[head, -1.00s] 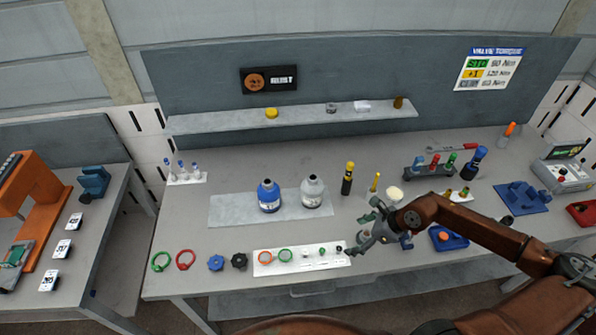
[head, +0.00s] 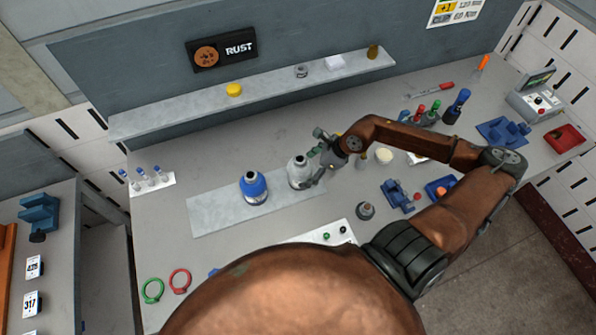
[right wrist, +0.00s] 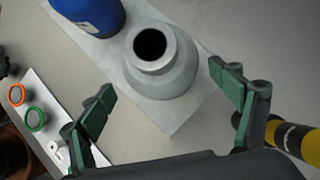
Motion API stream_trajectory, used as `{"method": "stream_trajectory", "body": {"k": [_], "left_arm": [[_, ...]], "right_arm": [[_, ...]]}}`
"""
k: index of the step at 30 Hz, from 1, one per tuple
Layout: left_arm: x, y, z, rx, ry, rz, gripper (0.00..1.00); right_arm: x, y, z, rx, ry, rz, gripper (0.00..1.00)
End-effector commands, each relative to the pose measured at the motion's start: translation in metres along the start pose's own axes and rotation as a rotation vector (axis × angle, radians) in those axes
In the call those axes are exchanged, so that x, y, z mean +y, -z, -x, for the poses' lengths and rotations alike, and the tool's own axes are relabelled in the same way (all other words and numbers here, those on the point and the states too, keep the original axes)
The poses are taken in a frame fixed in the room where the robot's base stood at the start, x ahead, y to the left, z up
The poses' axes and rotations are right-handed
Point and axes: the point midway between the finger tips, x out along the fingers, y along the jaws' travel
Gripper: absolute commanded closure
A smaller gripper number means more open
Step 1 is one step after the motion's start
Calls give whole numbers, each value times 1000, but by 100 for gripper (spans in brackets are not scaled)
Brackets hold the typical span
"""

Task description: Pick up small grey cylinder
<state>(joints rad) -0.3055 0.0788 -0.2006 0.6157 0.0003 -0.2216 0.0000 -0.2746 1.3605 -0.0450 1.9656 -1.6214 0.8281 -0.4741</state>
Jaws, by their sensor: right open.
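A grey bottle-shaped cylinder (head: 299,174) with a narrow, open neck stands upright on a light grey plate (head: 215,211). In the right wrist view the grey cylinder (right wrist: 164,70) shows from above, beyond and between the two finger tips. My right gripper (head: 318,160) is open beside the cylinder, on its right in the head view. In the right wrist view the green-padded fingers of the gripper (right wrist: 163,80) are spread, and nothing is held. Whether a finger touches the cylinder cannot be told. My left gripper is not in view.
A blue bottle (head: 254,188) stands left of the grey cylinder on the same plate. A yellow-and-black cylinder (right wrist: 295,138) stands close by the right finger in the wrist view. The shelf (head: 160,122) runs behind. My arm hides part of the table's front.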

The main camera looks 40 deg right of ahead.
Motion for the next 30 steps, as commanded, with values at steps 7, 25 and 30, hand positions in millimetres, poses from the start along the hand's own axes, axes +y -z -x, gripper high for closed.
{"method": "stream_trajectory", "body": {"k": [7, 25, 30], "left_arm": [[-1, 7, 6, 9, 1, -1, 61], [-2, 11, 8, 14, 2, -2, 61], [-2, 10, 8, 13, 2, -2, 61]], "right_arm": [[-5, -4, -28, -5, 0, -2, 16], [-5, -2, -52, 1, 0, 1, 26], [-5, -2, -52, 1, 0, 2, 38]]}}
